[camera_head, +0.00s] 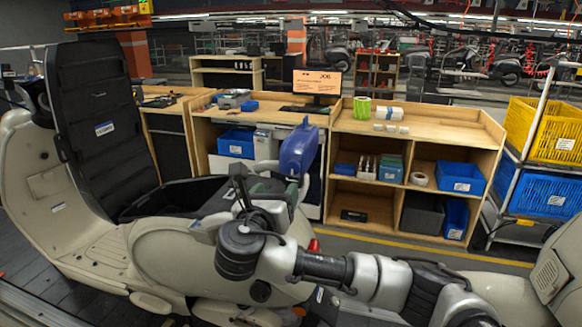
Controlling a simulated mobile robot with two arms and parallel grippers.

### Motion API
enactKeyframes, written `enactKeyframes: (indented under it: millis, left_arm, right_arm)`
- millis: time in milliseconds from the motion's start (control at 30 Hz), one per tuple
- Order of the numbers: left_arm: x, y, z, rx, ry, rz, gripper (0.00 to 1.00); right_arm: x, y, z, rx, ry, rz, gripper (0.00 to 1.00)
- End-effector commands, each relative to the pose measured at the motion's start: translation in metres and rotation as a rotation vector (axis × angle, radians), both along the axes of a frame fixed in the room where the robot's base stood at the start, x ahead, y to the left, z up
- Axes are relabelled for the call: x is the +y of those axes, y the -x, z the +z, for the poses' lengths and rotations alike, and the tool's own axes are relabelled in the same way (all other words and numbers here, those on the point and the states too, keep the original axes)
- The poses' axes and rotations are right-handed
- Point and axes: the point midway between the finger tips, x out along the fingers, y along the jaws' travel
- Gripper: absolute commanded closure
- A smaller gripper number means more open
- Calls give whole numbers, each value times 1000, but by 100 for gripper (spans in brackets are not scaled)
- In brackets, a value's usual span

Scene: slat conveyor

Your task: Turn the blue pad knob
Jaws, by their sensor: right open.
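A rounded blue pad (298,152) stands upright at the middle of the view, above the grey-beige scooter body (175,245). I cannot make out a separate knob on it. My right arm comes in from the lower right, across the front of the scooter body. My right gripper (243,187) points up, to the left of the blue pad and a little lower. It is open and looks apart from the pad; its fingertips are small and hard to tell from the dark parts behind. My left gripper is not in view.
A black seat back panel (100,110) rises at the left. Wooden workbenches (420,125) with bins and a monitor (317,82) stand behind. A rack with yellow (543,130) and blue crates (540,187) is at the right. Another scooter body (555,265) shows at the right edge.

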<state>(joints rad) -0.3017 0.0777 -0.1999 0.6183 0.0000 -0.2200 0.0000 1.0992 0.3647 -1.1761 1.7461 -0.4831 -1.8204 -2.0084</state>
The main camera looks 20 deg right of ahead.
Motion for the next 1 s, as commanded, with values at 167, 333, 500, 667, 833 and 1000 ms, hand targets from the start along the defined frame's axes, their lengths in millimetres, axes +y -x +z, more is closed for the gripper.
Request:
enactKeyframes:
  millis: [167, 333, 500, 667, 833, 1000]
  left_arm:
    - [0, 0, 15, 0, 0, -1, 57]
    - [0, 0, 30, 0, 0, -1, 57]
    - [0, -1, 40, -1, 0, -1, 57]
    - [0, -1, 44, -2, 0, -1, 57]
    - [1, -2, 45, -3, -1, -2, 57]
    - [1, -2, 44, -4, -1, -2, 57]
  right_arm:
    - [-17, -22, 3, 3, 2, -6, 37]
    - [-35, -50, 4, 3, 0, -5, 37]
    - [-50, -73, 2, 2, 0, -4, 37]
    - [-57, -84, 0, 2, -2, -2, 37]
    - [-59, -87, -1, 2, -2, 0, 37]
    - [-59, -87, -1, 1, -3, 0, 38]
